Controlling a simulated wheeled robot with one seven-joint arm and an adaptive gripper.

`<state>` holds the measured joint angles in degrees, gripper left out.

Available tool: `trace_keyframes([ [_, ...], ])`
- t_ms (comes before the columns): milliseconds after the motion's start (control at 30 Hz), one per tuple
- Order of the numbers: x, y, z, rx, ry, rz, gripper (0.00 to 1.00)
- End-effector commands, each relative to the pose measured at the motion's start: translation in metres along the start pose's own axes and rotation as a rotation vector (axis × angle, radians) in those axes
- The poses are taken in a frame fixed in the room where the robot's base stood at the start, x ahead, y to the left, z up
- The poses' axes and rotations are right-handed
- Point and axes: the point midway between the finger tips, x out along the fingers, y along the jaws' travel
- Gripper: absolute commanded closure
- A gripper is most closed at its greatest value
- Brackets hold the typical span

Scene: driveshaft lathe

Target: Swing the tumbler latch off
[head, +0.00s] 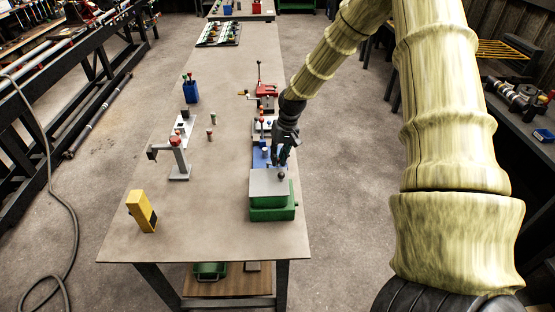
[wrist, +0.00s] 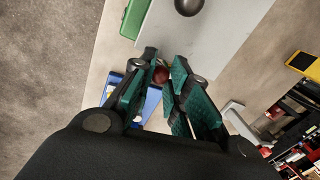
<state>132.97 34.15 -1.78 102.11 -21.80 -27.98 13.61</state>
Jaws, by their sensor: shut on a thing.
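My gripper (head: 281,162) reaches down over the near right part of the table. It is at a blue fixture (head: 262,158), just behind the green box with the grey lid. In the wrist view my gripper (wrist: 160,72) is shut on a reddish-brown round knob (wrist: 161,75) between its fingertips. The blue fixture (wrist: 152,104) shows below the knob, partly hidden by the fingers. I cannot tell for sure which part is the tumbler latch; the held knob may be its handle.
The green box (head: 272,213) has a grey lid with a dark ball knob (head: 281,175). Other small fixtures line the right edge. The table's near middle is clear.

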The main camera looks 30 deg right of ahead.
Motion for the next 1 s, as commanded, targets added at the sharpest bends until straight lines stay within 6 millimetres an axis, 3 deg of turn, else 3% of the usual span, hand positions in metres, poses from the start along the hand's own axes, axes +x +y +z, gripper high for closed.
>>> trace_keyframes([
  [500, 0.001, 0.006, -0.013, -0.346, -0.07, 0.001, 1.0],
  [1000, -0.001, 0.007, -0.016, -0.42, -0.084, 0.002, 1.0],
])
